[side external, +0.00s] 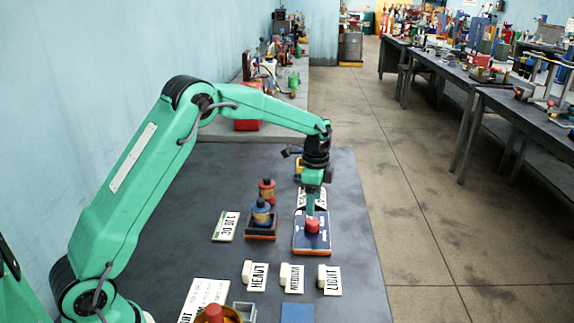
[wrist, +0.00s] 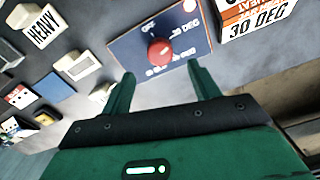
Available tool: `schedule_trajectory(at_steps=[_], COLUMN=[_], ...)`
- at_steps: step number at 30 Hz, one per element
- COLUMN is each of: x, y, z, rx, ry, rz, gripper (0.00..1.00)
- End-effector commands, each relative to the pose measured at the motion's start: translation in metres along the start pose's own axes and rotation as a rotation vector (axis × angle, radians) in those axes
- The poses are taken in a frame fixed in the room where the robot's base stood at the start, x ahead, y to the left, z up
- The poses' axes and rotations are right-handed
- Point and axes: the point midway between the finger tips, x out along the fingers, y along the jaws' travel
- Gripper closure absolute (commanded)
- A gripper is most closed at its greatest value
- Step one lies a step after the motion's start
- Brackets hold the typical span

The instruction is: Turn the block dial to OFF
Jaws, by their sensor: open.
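The block dial is a round red knob (side external: 312,226) on a dark blue panel (side external: 324,242) on the dark table. In the wrist view the knob (wrist: 160,52) sits mid-panel (wrist: 122,44), with small white markings around it, only partly legible. The knob's pointing direction cannot be made out. My gripper (side external: 312,208) hangs straight down just above the knob in the side view. In the wrist view its two fingers (wrist: 161,74) are spread apart, with the knob beyond their tips and roughly between them. Nothing is held. Any contact with the knob cannot be told.
HEAVY (side external: 256,276), MEDIUM (side external: 291,278) and LIGHT (side external: 329,280) tags lie in front. The table right of the panel is clear.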

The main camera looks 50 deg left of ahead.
Motion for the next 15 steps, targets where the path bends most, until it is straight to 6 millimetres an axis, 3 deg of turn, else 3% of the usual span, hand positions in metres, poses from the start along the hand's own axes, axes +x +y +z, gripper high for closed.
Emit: schedule_trajectory(at_steps=[15], x=[0.057], y=[0.000], z=[0.000], rx=[-0.001], ry=[0.000], rz=[0.001], gripper=[0.39])
